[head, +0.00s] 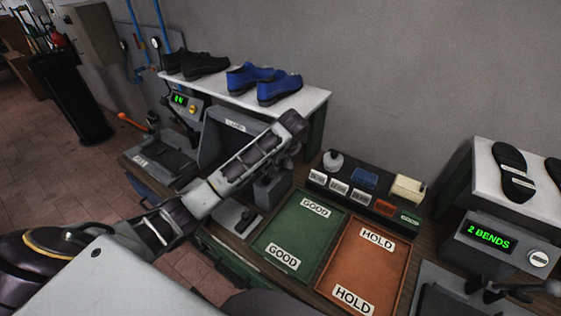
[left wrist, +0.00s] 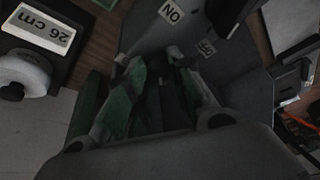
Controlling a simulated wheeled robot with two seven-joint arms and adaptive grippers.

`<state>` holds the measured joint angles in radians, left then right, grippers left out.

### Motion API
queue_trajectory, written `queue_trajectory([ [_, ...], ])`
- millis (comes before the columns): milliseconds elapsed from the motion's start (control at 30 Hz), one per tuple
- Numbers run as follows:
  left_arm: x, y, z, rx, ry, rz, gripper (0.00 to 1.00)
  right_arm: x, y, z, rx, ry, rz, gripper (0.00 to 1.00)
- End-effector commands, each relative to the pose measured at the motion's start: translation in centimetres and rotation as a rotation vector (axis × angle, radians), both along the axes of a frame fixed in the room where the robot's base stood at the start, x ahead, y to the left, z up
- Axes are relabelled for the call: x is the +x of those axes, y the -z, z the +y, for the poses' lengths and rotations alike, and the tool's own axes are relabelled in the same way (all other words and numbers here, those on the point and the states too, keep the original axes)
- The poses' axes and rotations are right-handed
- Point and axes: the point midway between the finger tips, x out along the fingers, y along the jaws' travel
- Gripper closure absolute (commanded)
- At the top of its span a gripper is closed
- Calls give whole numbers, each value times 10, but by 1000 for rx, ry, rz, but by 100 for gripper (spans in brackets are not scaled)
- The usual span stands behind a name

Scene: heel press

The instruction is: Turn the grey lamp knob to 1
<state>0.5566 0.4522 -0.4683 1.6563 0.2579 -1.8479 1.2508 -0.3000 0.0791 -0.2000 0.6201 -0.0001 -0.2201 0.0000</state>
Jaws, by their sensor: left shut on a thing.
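My left arm crosses the head view from the lower left. My left gripper (head: 288,152) is over a small grey housing (head: 270,190) in front of the panel labelled LAMP (head: 235,125). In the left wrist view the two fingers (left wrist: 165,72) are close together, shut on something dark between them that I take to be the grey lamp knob. The knob is mostly hidden by the fingers, so its pointing direction cannot be read. My right gripper is not in view.
A green GOOD tray (head: 291,238) and an orange HOLD tray (head: 385,262) lie to the right. Behind them is a dark rack (head: 340,199) with labels and blocks. Shoes (head: 278,88) stand on a white shelf behind. A 2 BENDS display unit (head: 490,236) is far right.

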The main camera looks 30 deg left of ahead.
Motion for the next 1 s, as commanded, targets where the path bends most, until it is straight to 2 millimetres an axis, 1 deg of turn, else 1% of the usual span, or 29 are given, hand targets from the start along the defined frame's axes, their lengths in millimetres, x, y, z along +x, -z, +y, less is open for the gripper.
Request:
queue_trajectory([
  [167, 0, 0, 0, 1, -1, -1, 100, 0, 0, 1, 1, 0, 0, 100],
  [200, 0, 0, 0, 0, -1, -2, 73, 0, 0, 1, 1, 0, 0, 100],
  [333, 0, 0, 0, -1, 0, -1, 57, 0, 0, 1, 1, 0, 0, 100],
  [600, 1, -1, 0, -1, 1, -3, 56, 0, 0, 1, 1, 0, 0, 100],
  [700, 1, -1, 0, -1, 1, -3, 56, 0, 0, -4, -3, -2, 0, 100],
  [767, 1, -2, -1, -2, 2, -3, 56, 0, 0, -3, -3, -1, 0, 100],
  [1000, -2, -13, -4, -1, 2, -5, 56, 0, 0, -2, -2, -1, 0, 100],
])
